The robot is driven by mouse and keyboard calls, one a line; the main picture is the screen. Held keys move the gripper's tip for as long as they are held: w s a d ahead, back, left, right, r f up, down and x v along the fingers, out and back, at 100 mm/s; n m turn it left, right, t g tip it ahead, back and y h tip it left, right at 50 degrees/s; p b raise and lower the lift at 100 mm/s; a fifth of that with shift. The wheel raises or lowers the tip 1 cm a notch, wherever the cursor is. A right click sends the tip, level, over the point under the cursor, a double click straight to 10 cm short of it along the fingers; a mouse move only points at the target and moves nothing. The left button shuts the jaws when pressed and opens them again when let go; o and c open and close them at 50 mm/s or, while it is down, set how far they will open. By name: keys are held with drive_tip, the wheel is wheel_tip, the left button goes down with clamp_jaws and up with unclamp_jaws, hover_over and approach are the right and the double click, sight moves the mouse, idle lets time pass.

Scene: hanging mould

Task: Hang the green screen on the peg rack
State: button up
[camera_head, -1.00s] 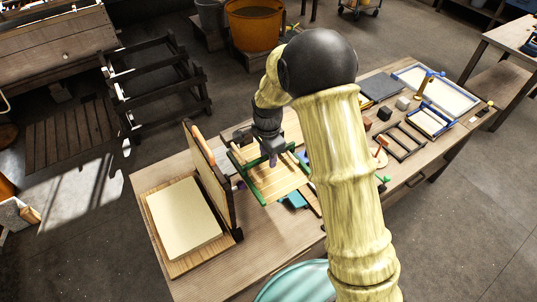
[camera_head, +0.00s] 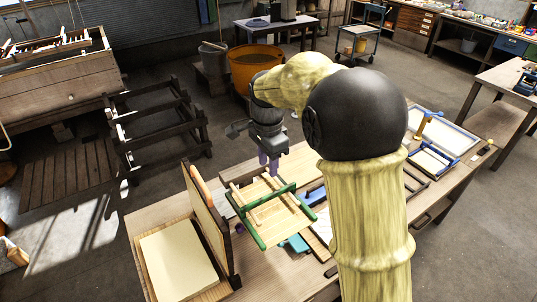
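The green screen (camera_head: 283,229), a pale wooden panel with green edging and a green bar across it, lies over the middle of the workbench. My gripper (camera_head: 269,168) points down with its purple fingers near the screen's far side, behind the green bar. The two fingers show apart, with nothing seen between them. The exact gap from fingers to screen is hard to judge. A dark slatted rack (camera_head: 158,125) stands on the floor at left; I cannot make out pegs on it, so I cannot tell if it is the peg rack.
An upright framed board (camera_head: 205,215) stands left of the screen, beside a cream sheet (camera_head: 178,260) on a board. Teal and blue items lie close to the screen's right side. My arm hides much of the bench's right half. Open floor lies between bench and rack.

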drive_tip(key=shift+r, duration=1.85)
drive_tip(key=s+d+f+n+t+b, duration=0.1)
drive_tip(key=s+d+f+n, duration=0.4)
drive_tip(key=s+d, duration=0.3)
drive_tip(key=s+d+f+n+t+b, duration=0.1)
drive_tip(key=s+d+f+n, duration=0.5)
drive_tip(key=s+d+f, duration=0.2)
drive_tip(key=shift+s+d+t, duration=0.3)
drive_tip(key=shift+s+d, duration=0.35)
drive_tip(key=shift+f, duration=0.1)
